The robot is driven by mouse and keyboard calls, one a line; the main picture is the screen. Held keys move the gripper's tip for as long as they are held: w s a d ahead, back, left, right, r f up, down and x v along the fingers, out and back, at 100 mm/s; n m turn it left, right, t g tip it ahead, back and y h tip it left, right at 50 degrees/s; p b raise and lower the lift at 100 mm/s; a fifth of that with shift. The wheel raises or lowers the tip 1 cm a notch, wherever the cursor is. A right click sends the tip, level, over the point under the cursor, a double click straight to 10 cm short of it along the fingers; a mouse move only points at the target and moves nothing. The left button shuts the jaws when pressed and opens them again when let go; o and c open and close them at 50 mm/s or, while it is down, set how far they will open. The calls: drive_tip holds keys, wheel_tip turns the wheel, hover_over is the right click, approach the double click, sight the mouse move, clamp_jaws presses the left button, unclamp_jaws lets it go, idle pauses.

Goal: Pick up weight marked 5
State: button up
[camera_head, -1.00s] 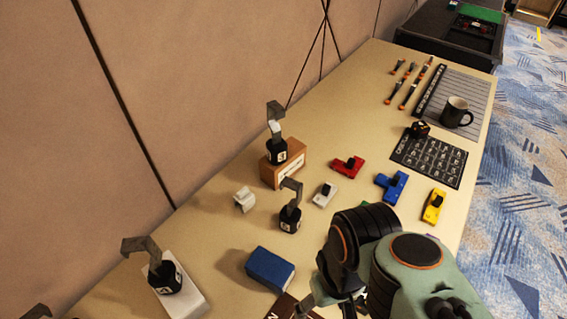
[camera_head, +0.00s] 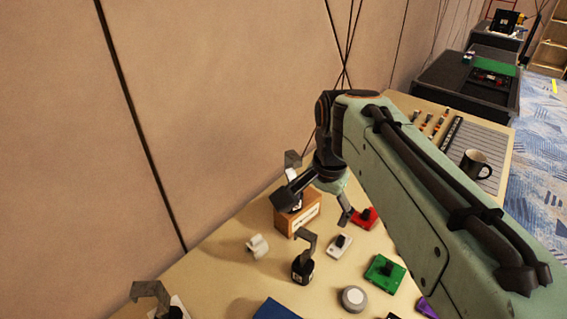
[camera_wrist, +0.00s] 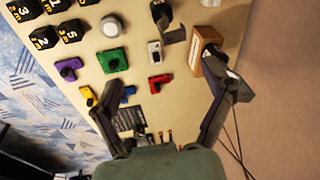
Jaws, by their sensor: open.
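In the wrist view, a black weight (camera_wrist: 70,31) with what looks like a 5 stands in a group at the upper left, with black weights marked 3 (camera_wrist: 23,10) and 2 (camera_wrist: 43,38) beside it. My gripper (camera_wrist: 168,100) is open and empty, well apart from that group. In the head view, my gripper (camera_head: 318,205) hangs near the brown box (camera_head: 310,211), which bears a hooked black weight partly hidden by a finger. Another hooked black weight (camera_head: 303,268) stands in front of the box; its number is not legible.
Red (camera_head: 364,218), green (camera_head: 384,273) and white (camera_head: 339,246) blocks and a grey round piece (camera_head: 353,298) lie on the table. A white clip-like piece (camera_head: 257,246) is left of the box. A mug (camera_head: 475,164) stands at the far right. The wall is close behind.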

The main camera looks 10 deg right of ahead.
hover_over(306, 234)
wheel_tip(306, 234, down, 5)
wheel_tip(306, 234, down, 12)
drive_tip(key=shift+r+g, duration=0.15)
drive_tip(key=shift+g, duration=0.95)
drive_tip(key=c, duration=1.3)
